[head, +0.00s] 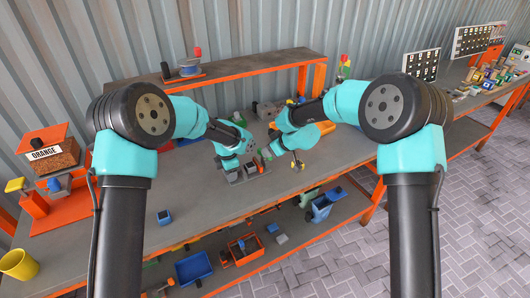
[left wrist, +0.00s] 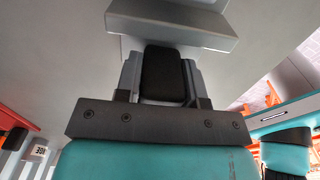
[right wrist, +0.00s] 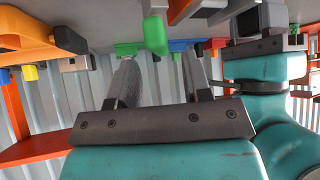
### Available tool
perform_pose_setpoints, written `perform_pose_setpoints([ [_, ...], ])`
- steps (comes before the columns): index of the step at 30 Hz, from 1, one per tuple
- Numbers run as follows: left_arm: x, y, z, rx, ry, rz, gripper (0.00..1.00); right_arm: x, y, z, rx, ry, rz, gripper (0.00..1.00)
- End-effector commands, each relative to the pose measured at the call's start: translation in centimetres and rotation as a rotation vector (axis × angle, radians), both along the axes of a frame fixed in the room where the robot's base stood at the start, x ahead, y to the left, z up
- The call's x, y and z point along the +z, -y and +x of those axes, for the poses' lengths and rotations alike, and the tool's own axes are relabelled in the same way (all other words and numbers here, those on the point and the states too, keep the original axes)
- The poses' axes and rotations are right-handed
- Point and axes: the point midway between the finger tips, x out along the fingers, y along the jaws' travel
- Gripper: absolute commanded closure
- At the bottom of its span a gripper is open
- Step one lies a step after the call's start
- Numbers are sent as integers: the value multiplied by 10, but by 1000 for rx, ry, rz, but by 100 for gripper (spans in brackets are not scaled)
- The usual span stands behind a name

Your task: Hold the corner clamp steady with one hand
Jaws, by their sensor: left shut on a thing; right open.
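My left gripper (head: 234,169) is low over the workbench and shut on a grey part, which I take to be the corner clamp (head: 251,168). In the left wrist view the clamp (left wrist: 172,24) shows as a broad grey ledge beyond the fingers, with a black block (left wrist: 162,74) between them. The clamp's far side is hidden. My right gripper (head: 268,152) is close to its right, with fingers apart. In the right wrist view the open right gripper (right wrist: 160,75) has a green piece (right wrist: 155,36) beyond and between its fingertips; I cannot tell whether they touch.
The grey workbench (head: 190,190) has clear room at its front left, around a small blue block (head: 164,217). A raised shelf (head: 230,68) runs along the back. Blue bins (head: 193,267) stand on the lower shelf.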

Motion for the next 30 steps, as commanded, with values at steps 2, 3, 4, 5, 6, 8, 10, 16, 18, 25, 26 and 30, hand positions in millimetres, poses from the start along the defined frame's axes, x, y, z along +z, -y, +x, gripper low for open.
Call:
perform_pose_setpoints([
  [2, 0, 0, 0, 0, 1, 0, 100, -10, -7, 5, 1, -1, 0, 55],
  [3, 0, 0, 0, 0, 1, 0, 100, -14, -10, 8, 0, 0, 0, 55],
  [4, 0, 0, 0, 0, 1, 0, 100, -16, -12, 10, 0, 0, 0, 55],
  [5, 0, 0, 0, 0, 1, 0, 100, -18, -14, 12, 0, 0, 0, 55],
  [6, 0, 0, 0, 0, 1, 0, 100, -21, -16, 13, 0, 0, 0, 55],
  [8, 0, 0, 0, 0, 1, 0, 100, -25, -19, 15, 0, 0, 0, 55],
  [10, 0, 0, 0, 0, 1, 0, 100, -27, -21, 17, -1, 1, 0, 55],
  [16, 0, 0, 0, 0, 1, 0, 100, -29, -22, 19, -1, 1, 0, 55],
  [18, 0, 0, 0, 0, 1, 0, 100, -29, -22, 18, -1, 1, 0, 55],
  [25, 0, 0, 0, 0, 1, 0, 100, -29, -22, 18, -1, 1, 0, 71],
  [26, 0, 0, 0, 0, 1, 0, 100, -29, -22, 18, -1, 1, 0, 74],
  [30, 0, 0, 0, 0, 1, 0, 100, -29, -22, 18, -1, 1, 0, 87],
])
